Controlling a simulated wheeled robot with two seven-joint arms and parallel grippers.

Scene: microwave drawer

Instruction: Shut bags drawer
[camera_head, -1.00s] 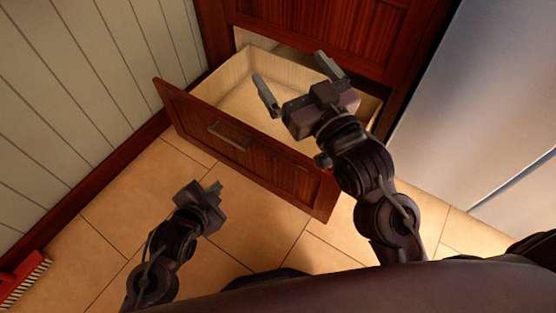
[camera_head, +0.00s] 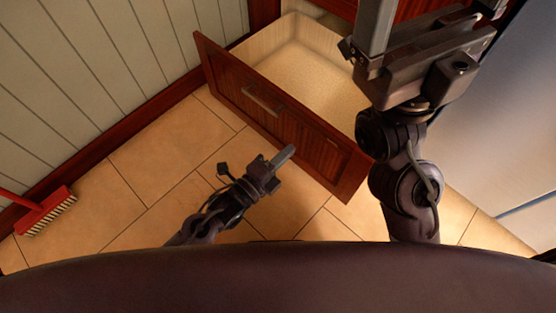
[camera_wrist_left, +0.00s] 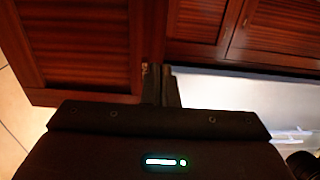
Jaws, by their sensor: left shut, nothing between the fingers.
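The drawer (camera_head: 318,140) stands pulled out of the dark reddish wood cabinet, with a metal handle (camera_head: 262,98) on its front. Its pale inside (camera_head: 305,65) looks empty where I can see it. My left gripper (camera_head: 285,155) is shut and empty, low in front of the drawer front. In the left wrist view its closed fingers (camera_wrist_left: 161,86) point toward dark wood panels. My right gripper (camera_head: 432,22) is open, large and close to the head camera, above the drawer's right side. It hides that side, and the top edge cuts off its fingertips.
A pale panelled wall (camera_head: 90,75) runs along the left. A red brush (camera_head: 45,211) lies on the tiled floor at the lower left. A smooth silver appliance surface (camera_head: 500,130) stands on the right. Bare tiles (camera_head: 165,170) lie left of my left gripper.

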